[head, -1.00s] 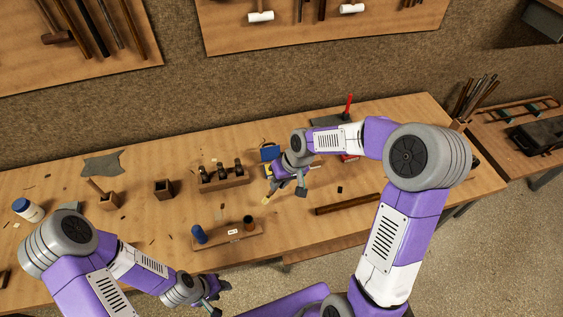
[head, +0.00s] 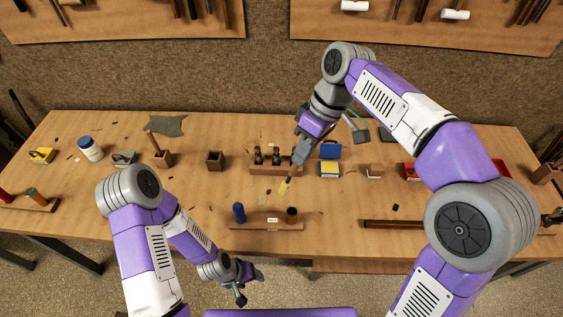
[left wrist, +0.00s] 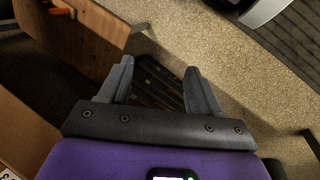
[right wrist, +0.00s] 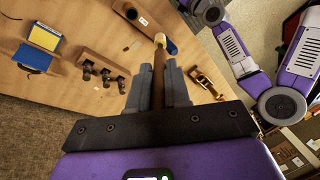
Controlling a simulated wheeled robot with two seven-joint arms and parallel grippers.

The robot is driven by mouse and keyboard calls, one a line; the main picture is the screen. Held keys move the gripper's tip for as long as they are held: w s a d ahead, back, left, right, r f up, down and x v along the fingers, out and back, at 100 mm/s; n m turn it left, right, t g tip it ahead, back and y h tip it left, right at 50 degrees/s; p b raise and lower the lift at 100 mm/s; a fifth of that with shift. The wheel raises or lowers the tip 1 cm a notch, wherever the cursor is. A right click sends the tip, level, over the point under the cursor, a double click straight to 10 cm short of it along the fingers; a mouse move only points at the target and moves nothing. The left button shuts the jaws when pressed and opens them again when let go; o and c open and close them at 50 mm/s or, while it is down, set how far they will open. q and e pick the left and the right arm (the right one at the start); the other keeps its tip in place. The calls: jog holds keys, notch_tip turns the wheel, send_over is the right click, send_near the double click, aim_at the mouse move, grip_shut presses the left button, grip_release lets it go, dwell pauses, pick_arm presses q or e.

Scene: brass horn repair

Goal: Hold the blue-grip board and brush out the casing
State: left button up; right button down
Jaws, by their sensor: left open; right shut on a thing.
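The board with the blue grip (head: 239,212) lies on the bench near its front edge. The board (head: 265,224) bears a white label in its middle and a brown casing (head: 292,214) upright at its right end. My right gripper (head: 300,150) is shut on the wooden handle of a brush (head: 284,188), with its pale yellow tip pointing down, behind the casing and apart from it. The brush tip also shows in the right wrist view (right wrist: 166,44). My left gripper (head: 248,284) is open and empty in front of the bench edge, below the board; its fingers show apart in the left wrist view (left wrist: 158,75).
A wooden block with several dark valves (head: 276,160) stands behind the brush. A yellow-and-blue box (head: 330,168) is to its right. A similar board with a red grip (head: 28,203) lies far left. A long dark bar (head: 395,224) lies right along the front edge.

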pick_arm(q)
jog(key=s+r+n+g, duration=0.2)
jog(key=s+g, duration=0.1)
jog(key=s, duration=0.1)
jog(key=w+a+r+m+g+y, duration=0.1)
jog(key=w+a+r+m, duration=0.1)
jog(key=a+r+m, duration=0.65)
jog(key=w+a+r+m+y, duration=0.15)
jog(key=a+r+m, duration=0.35)
jog(key=a+m, duration=0.6)
pick_arm(e)
jog(key=shift+w, duration=0.1)
pick_arm(q)
jog(key=m+t+y, duration=0.2)
jog(key=m+t, duration=0.1)
jog(key=m, duration=1.1)
send_near(239, 213)
jog(key=shift+w+a+f, duration=0.55)
jog(key=shift+w+f, duration=0.1)
jog(key=shift+w, duration=0.05)
jog(key=shift+d+f, duration=0.1)
jog(key=shift+d, duration=0.1)
notch_tip(239, 213, down, 12)
jog(key=shift+r, duration=0.15)
